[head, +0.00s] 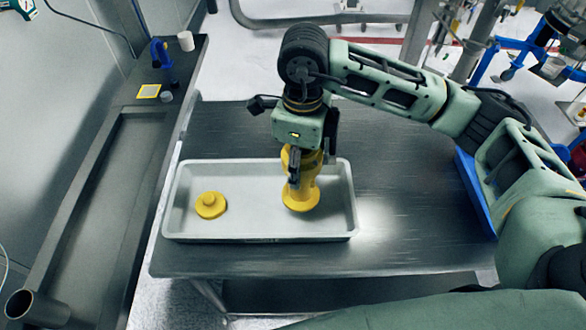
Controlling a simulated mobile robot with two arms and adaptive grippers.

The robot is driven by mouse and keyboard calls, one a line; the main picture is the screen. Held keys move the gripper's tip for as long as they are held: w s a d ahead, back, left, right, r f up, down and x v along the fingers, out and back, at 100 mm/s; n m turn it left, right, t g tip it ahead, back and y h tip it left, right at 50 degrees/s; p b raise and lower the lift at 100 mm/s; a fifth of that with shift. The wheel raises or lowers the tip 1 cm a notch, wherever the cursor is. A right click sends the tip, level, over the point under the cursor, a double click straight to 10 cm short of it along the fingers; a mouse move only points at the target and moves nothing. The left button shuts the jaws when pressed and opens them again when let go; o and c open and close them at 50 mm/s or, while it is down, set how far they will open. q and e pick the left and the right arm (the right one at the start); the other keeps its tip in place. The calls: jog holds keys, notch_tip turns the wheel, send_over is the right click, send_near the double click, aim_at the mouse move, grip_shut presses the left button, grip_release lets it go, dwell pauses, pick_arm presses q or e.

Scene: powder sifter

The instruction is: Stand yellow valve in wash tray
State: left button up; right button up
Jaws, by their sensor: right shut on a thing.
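The yellow valve (300,198) is upright over the right half of the wash tray (259,238), its wide flange low in the tray. I cannot tell whether it touches the tray floor. My right gripper (297,172) points down and is shut on the valve's upper body, hiding part of it. A small round yellow part (210,205) lies in the left half of the tray, apart from the valve. My left gripper is not in view.
The tray stands on a metal table (410,235) with bare room to its right. A blue container (474,190) is at the table's right edge, partly behind my arm. A dark counter (110,190) along the left holds small items, including a white cup (186,41).

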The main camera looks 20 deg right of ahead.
aim_at(305, 199)
jog(key=shift+w+a+f, duration=0.2)
jog(key=shift+a+f, duration=0.1)
jog(key=shift+a, duration=0.25)
notch_tip(305, 199, down, 4)
jog(key=shift+r+p, duration=0.15)
jog(key=shift+p, duration=0.9)
jog(key=shift+f, duration=0.35)
jog(key=o, duration=1.9)
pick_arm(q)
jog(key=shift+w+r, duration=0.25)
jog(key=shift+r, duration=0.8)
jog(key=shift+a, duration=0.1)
